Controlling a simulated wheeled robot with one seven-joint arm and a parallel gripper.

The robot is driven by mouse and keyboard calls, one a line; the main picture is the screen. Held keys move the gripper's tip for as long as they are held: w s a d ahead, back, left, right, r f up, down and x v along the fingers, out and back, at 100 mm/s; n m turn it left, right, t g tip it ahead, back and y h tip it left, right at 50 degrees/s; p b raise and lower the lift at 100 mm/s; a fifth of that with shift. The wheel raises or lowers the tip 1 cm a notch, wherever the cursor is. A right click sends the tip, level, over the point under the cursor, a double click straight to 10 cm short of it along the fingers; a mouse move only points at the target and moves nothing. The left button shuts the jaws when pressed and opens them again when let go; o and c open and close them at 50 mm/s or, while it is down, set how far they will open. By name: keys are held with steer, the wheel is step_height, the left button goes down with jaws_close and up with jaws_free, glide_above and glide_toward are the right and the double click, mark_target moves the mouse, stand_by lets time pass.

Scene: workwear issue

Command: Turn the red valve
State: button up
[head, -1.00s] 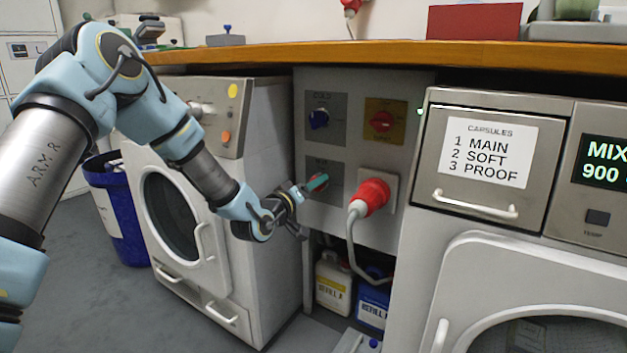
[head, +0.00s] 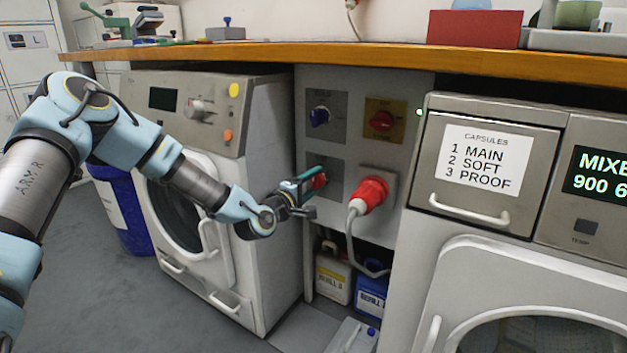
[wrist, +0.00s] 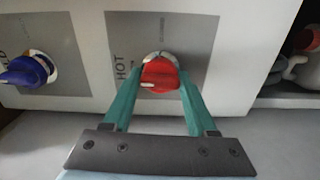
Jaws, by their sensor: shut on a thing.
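The red valve (head: 321,181) is a round knob on a grey plate, low on the grey panel between the two machines. In the wrist view the red valve (wrist: 160,74) sits on a plate marked HOT, with a pale mark on its rim. My gripper (head: 313,177) reaches it from the left. In the wrist view the teal fingers of my gripper (wrist: 159,82) are shut on the valve, one on each side. The fingers and wrist hide part of the valve in the head view.
A blue valve (head: 319,117) is above, and a red switch on a yellow plate (head: 381,122) beside it. A red plug (head: 371,190) with a grey cable sits close on the right. The wooden worktop (head: 330,54) overhangs. Canisters (head: 333,278) stand below.

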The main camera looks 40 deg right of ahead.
steer(key=shift+n, duration=0.5)
steer(key=o, duration=1.4)
steer(key=shift+c, duration=0.2)
steer(key=shift+a, duration=0.1)
steer(key=p+v, duration=0.2)
steer(key=v, duration=0.8)
steer(key=shift+a, duration=0.3)
